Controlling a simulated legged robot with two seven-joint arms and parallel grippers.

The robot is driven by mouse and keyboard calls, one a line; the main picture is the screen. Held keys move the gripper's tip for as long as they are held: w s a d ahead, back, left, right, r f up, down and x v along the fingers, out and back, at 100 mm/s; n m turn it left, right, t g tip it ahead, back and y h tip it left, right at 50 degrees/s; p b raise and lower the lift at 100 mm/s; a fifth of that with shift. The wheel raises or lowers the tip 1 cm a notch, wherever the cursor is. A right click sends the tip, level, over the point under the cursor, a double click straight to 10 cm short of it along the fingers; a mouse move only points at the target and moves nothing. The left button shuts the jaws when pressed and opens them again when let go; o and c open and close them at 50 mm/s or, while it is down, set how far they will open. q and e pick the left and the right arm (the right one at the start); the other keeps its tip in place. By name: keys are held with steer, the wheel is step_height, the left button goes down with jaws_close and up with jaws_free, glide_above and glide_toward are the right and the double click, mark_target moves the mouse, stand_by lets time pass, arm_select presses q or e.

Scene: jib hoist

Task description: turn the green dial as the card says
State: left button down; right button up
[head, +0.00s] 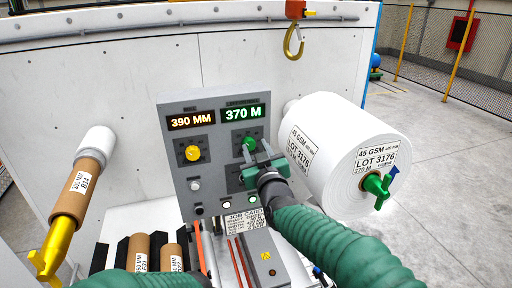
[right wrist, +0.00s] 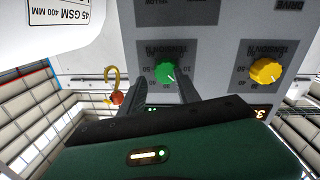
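The green dial (head: 249,143) is on the grey control panel (head: 181,110), below the green "370 M" display (head: 243,112). The right wrist view, upside down, shows the green dial (right wrist: 166,72) with a pale pointer mark and scale numbers around it. My right gripper (head: 262,162) is at the panel. Its fingers (right wrist: 163,88) stand open on either side of the dial, with a visible gap on the left; contact is not clear. The job card (head: 243,221) lies below the panel; its small lines are unreadable. My left gripper is out of view; only its green sleeve shows at the bottom.
A yellow dial (head: 193,153) sits left of the green one, under a "390 MM" display (head: 191,121). A large white roll (head: 335,140) stands close right of my right arm. A hoist hook (head: 294,42) hangs above. Cardboard cores (head: 138,248) lie at lower left.

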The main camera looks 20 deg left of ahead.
steer(key=shift+s+a+r, duration=0.25)
steer(key=shift+a, duration=0.3)
steer(key=c, duration=1.1)
jaws_close()
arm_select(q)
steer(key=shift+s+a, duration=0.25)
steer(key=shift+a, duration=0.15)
arm_select(e)
steer(key=shift+a+r, duration=0.1)
steer(key=shift+r, duration=0.05)
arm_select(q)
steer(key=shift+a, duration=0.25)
arm_select(e)
steer(key=shift+w+d+r, duration=0.1)
steer(key=shift+d, duration=0.1)
steer(key=o, duration=0.9)
jaws_free()
steer(key=shift+w+d+f, duration=0.2)
steer(key=shift+w+d, duration=0.05)
steer(key=shift+d, duration=0.3)
steer(key=shift+o, duration=1)
steer(key=shift+a, duration=0.1)
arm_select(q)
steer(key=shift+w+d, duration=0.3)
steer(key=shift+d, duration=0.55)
arm_select(e)
steer(key=shift+s+a+f, duration=0.15)
steer(key=shift+s+a, duration=0.1)
